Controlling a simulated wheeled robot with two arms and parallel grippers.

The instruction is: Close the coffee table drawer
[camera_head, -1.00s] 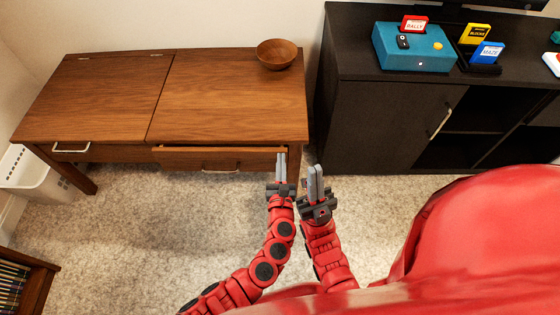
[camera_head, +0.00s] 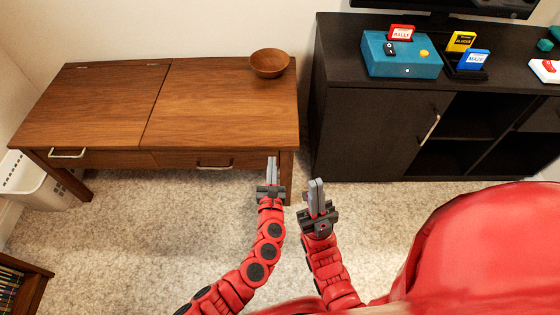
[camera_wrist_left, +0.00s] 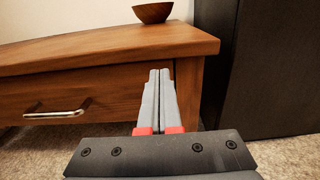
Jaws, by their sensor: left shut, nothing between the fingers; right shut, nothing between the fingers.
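The wooden coffee table (camera_head: 215,95) stands at the left in the head view. Its right drawer (camera_head: 180,159), with a silver handle (camera_head: 215,166), sits in under the tabletop, and no open gap shows above it. In the left wrist view the drawer front (camera_wrist_left: 100,92) looks level with the table frame, its handle (camera_wrist_left: 55,114) at left. My left gripper (camera_head: 272,170) is shut and empty, its tips at or very near the drawer front's right end; contact is hard to tell. My right gripper (camera_head: 317,195) is shut and empty over the carpet, right of the table.
A wooden bowl (camera_head: 269,63) sits on the tabletop. A black cabinet (camera_head: 370,125) stands right of the table, bearing a teal console (camera_head: 400,56) and game cartridges. A white basket (camera_head: 30,180) is at the far left. Carpet (camera_head: 150,225) in front is clear.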

